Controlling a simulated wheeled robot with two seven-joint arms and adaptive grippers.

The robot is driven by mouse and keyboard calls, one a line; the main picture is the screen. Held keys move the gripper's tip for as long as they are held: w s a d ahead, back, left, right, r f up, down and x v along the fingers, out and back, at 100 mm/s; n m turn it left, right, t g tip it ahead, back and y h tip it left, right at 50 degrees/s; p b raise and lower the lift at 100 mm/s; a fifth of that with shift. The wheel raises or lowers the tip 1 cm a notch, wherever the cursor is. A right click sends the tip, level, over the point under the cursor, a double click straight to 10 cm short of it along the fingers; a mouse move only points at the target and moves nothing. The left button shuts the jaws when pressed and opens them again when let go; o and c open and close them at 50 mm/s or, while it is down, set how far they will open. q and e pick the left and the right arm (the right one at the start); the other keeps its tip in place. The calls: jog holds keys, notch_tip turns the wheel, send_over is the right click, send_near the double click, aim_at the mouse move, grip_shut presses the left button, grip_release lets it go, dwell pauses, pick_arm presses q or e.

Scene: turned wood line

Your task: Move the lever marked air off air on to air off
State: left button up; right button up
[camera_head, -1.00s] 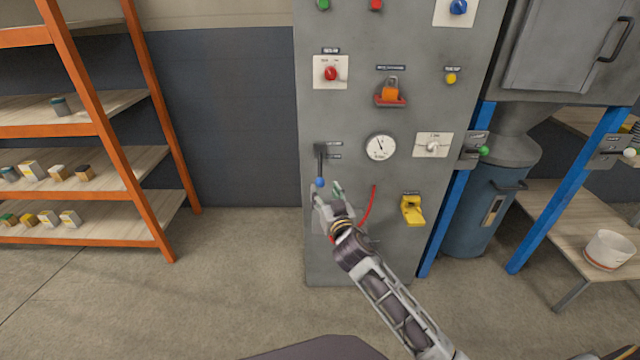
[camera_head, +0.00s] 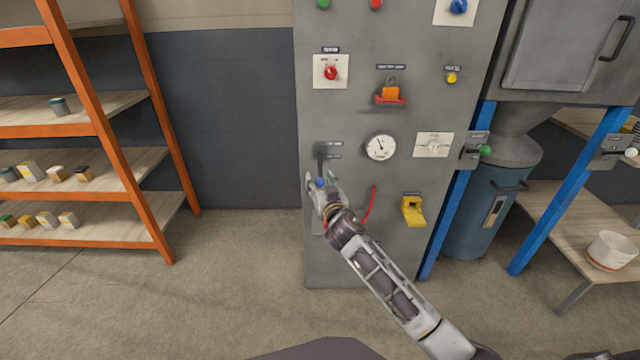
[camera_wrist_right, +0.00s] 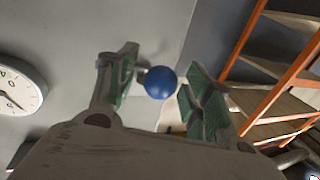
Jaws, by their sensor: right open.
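The lever (camera_head: 320,162) is a dark handle with a blue ball end, on the left part of the grey cabinet front, hanging downward. Two small label plates sit beside its top, too small to read. My right gripper (camera_head: 322,182) is open at the lever's lower end, with its fingers on either side of the blue ball. My left gripper is not in view.
An orange-framed shelf (camera_head: 95,110) stands left, with clear floor between.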

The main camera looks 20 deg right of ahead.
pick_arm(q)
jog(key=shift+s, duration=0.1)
pick_arm(e)
jog(key=shift+c, duration=0.3)
jog(key=shift+c, duration=1.1)
grip_shut()
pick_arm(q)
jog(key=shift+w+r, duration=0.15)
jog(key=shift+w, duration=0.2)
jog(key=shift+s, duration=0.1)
